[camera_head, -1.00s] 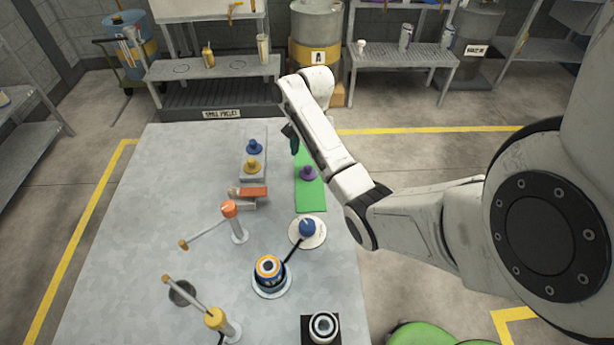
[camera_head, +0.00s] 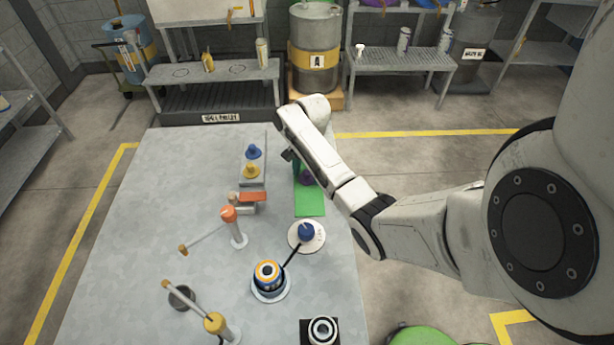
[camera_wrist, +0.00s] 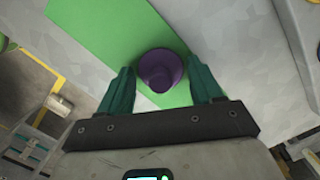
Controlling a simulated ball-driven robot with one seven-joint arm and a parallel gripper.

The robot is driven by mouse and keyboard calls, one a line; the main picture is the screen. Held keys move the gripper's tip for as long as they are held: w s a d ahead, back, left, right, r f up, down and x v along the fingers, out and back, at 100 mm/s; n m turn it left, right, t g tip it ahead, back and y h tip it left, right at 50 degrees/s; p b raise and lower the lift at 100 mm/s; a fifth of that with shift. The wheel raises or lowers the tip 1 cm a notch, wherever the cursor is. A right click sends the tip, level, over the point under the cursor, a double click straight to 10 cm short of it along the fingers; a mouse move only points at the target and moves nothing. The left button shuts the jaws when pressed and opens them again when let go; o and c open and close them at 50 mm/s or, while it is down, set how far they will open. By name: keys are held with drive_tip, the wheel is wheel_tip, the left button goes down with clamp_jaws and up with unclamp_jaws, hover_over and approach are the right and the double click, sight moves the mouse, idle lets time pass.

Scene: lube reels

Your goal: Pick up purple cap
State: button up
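The purple cap (camera_wrist: 162,72) sits on a flat green mat (camera_wrist: 95,28) on the table. In the head view the cap (camera_head: 305,178) is partly hidden behind my arm, and the green mat (camera_head: 309,205) shows below it. My gripper (camera_wrist: 163,84) is open, with its two green fingers apart on either side of the cap in the wrist view. The cap lies between and slightly beyond the fingertips. I cannot tell whether either finger touches it. In the head view my gripper (camera_head: 292,157) is mostly hidden by my own arm.
A blue cap (camera_head: 253,151) and a yellow cap (camera_head: 251,170) stand on a grey strip left of the mat. An orange-topped post (camera_head: 229,214), a white disc with a blue cap (camera_head: 306,232) and a reel (camera_head: 268,273) stand nearer. The table's left side is clear.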

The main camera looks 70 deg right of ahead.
drive_tip(key=c, duration=0.7)
drive_tip(key=shift+r, duration=0.15)
